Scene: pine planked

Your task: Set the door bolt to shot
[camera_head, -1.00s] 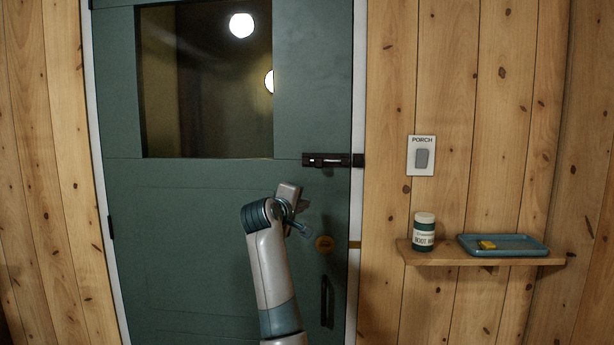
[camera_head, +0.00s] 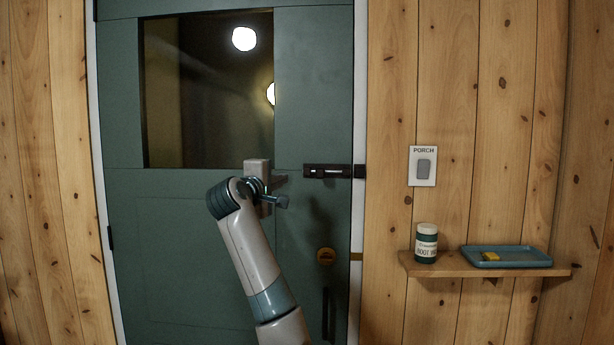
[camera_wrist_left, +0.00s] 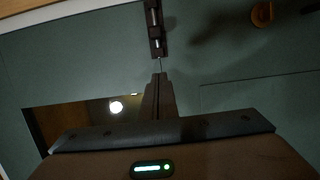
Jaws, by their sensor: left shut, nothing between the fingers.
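The door bolt (camera_head: 327,171) is a dark horizontal fitting with a bright metal rod, on the green door (camera_head: 312,90) near its right edge. A dark keeper (camera_head: 359,171) sits on the frame beside it. I cannot tell how far the rod reaches into the keeper. My left gripper (camera_head: 284,180) is shut and empty, just left of the bolt and apart from it. In the left wrist view, the shut fingers (camera_wrist_left: 160,82) point at the end of the bolt (camera_wrist_left: 155,30). My right gripper is not in view.
A brass lock disc (camera_head: 326,256) and a dark handle (camera_head: 328,310) are below the bolt. A switch plate marked PORCH (camera_head: 422,166) is on the wall. A shelf (camera_head: 430,268) to the right holds a jar (camera_head: 426,243) and a blue tray (camera_head: 530,257) with a yellow item (camera_head: 491,257).

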